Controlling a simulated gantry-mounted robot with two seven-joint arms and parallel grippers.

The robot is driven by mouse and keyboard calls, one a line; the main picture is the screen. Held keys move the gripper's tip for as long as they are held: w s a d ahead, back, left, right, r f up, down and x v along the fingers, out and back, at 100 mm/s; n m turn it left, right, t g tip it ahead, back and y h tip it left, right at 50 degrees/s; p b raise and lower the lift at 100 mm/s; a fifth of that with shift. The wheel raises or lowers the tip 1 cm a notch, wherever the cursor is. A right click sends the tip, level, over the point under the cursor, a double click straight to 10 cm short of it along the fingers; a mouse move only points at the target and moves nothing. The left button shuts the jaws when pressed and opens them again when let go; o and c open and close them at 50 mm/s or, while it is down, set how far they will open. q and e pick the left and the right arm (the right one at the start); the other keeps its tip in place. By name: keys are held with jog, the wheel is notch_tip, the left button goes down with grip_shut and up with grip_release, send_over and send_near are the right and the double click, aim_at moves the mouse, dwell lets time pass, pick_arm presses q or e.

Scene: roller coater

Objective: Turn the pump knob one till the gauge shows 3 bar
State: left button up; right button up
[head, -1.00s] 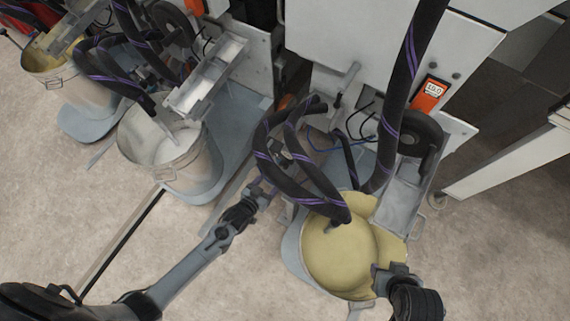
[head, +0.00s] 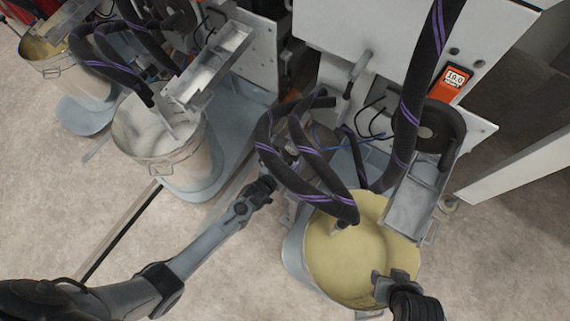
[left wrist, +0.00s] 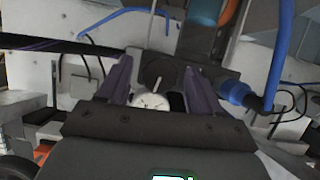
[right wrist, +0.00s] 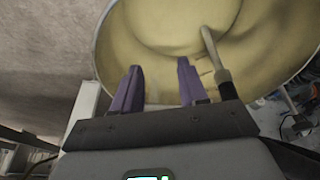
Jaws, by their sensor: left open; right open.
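My left gripper (head: 281,163) reaches in behind the black hoses at the middle pump, its fingertips partly hidden in the head view. In the left wrist view its two purple fingers (left wrist: 160,82) are apart, with a dark pump body between and beyond them. A small white round gauge (left wrist: 152,101) shows low between the fingers, partly cut off by the gripper body; its reading is too small to tell. I cannot clearly make out the pump knob. My right gripper (head: 388,284) is open and empty above the near rim of the yellow bucket (right wrist: 165,30).
Black hoses with purple stripes (head: 300,165) loop around my left gripper. A blue hose fitting (left wrist: 237,92) sits right of its fingers. A bucket of white liquid (head: 150,135) stands left. The floor in front is clear.

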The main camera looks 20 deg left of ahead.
pick_arm(q)
jog(key=c, duration=1.1)
jog(key=shift+o, duration=0.2)
